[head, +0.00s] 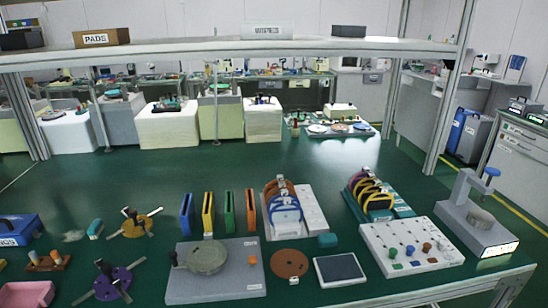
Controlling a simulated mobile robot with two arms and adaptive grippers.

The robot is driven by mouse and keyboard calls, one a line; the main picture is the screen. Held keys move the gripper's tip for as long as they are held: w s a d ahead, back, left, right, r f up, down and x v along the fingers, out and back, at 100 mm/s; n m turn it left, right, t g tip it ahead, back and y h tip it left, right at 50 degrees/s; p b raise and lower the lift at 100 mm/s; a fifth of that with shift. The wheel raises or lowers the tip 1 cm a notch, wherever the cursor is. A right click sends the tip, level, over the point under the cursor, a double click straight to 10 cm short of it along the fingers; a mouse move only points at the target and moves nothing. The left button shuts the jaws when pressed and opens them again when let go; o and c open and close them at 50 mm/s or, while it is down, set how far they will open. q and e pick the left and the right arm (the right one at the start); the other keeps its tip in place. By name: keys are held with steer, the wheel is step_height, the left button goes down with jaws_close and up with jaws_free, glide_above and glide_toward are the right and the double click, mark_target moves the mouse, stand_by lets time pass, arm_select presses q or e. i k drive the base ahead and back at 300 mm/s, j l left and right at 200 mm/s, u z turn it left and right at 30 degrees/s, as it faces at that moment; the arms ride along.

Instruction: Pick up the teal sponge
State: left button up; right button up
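A small teal block (327,240) that looks like the teal sponge lies on the green bench top, right of centre. It sits just beyond a dark framed plate (340,269) and beside the white base of a rack of blue and orange rings (285,205). A second small teal item (95,228) lies at the left, near an orange-yellow spoked part (135,223); it is too small to tell what it is. Neither of my grippers shows in this view.
A grey plate with a round disc (208,257) stands at front centre. Upright coloured slabs (209,212) are behind it. A brown disc (289,264) and a white board with knobs (410,247) flank the dark plate. A shelf (230,50) spans overhead. The bench's back middle is clear.

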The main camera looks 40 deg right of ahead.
mark_target(324, 241)
steer(key=z, duration=1.6)
